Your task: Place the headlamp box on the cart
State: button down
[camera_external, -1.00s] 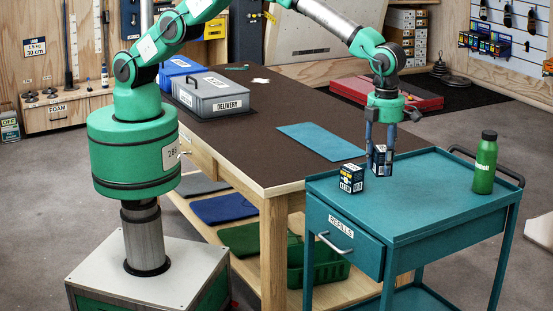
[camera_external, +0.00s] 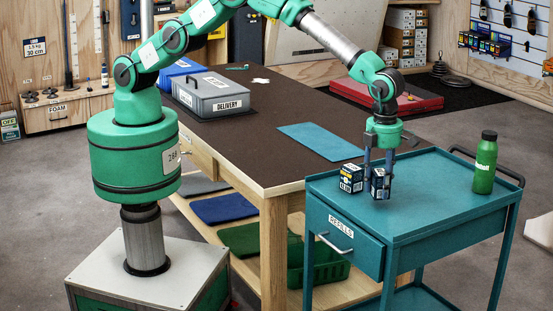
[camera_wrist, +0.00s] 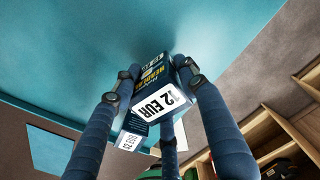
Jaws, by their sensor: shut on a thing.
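The headlamp box (camera_external: 378,184) is a small dark box with a white "12 EUR" label, clear in the wrist view (camera_wrist: 157,90). My gripper (camera_external: 378,178) points down over the teal cart (camera_external: 430,205) and is shut on the box, with its fingers around it. The box is upright, at or just above the cart's top; I cannot tell whether it touches. A similar dark box (camera_external: 351,177) stands on the cart just left of it; it also shows in the wrist view (camera_wrist: 131,140).
A green bottle (camera_external: 485,163) stands at the cart's right, near its black handle (camera_external: 490,166). The cart top between box and bottle is clear. A brown table (camera_external: 235,145) with a blue mat (camera_external: 320,141) and a grey delivery case (camera_external: 215,94) adjoins behind.

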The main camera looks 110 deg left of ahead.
aim_at(382, 173)
jog(key=shift+f, duration=1.2)
jog(key=shift+f, duration=0.1)
jog(key=c, duration=1)
grip_release()
notch_tip(382, 173, up, 12)
jog(key=shift+d+r+p, duration=0.1)
jog(key=shift+d+p, duration=0.05)
jog(key=shift+p, duration=1.05)
jog(key=shift+r, duration=0.1)
